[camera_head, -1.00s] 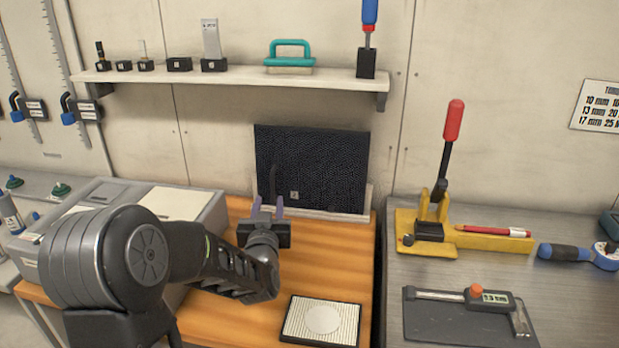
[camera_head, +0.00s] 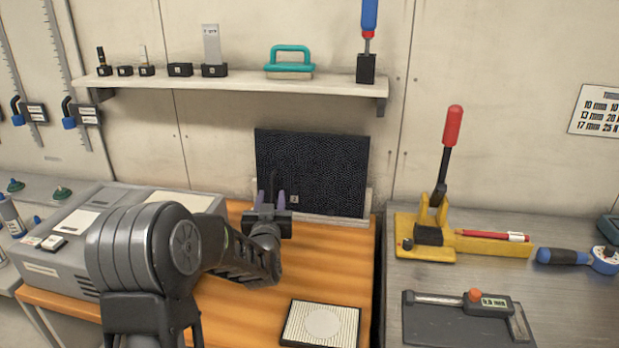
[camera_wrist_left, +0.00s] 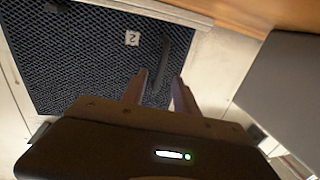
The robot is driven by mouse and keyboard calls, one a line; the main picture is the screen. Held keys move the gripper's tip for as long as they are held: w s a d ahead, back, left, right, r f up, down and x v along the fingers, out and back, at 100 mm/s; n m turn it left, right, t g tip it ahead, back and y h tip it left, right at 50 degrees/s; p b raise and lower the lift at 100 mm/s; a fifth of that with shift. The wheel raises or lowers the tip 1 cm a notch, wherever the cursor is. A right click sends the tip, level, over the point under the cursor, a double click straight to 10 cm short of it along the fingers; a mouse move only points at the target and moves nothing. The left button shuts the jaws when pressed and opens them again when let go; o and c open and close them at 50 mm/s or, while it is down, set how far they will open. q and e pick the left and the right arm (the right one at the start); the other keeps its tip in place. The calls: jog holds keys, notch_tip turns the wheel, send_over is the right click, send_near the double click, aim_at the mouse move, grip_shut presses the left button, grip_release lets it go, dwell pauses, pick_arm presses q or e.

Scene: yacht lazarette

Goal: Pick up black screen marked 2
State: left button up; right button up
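The black screen (camera_head: 312,165) leans upright against the wall at the back of the wooden bench. A small white label, which reads 2 in the left wrist view, is on its face. The screen (camera_wrist_left: 75,65) fills the upper left of that view, with a dark vertical handle bar on it near the label. My left gripper (camera_head: 270,200) is in front of the screen's lower left part. In the left wrist view, its two fingers (camera_wrist_left: 162,85) are apart, pointing at the handle bar, whose lower end shows between them. Whether they touch it I cannot tell. My right gripper is not in view.
A light ledge (camera_head: 338,220) runs under the screen. A framed mesh panel with a round disc (camera_head: 322,323) lies on the bench front. A shelf (camera_head: 235,82) with small tools hangs above. A grey box (camera_head: 68,265) stands left; a yellow press (camera_head: 428,240) stands right.

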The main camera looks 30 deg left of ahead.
aim_at(273, 190)
pick_arm(q)
jog(key=shift+x, duration=1.55)
grip_shut()
jog(key=shift+r, duration=0.1)
dwell(0.4)
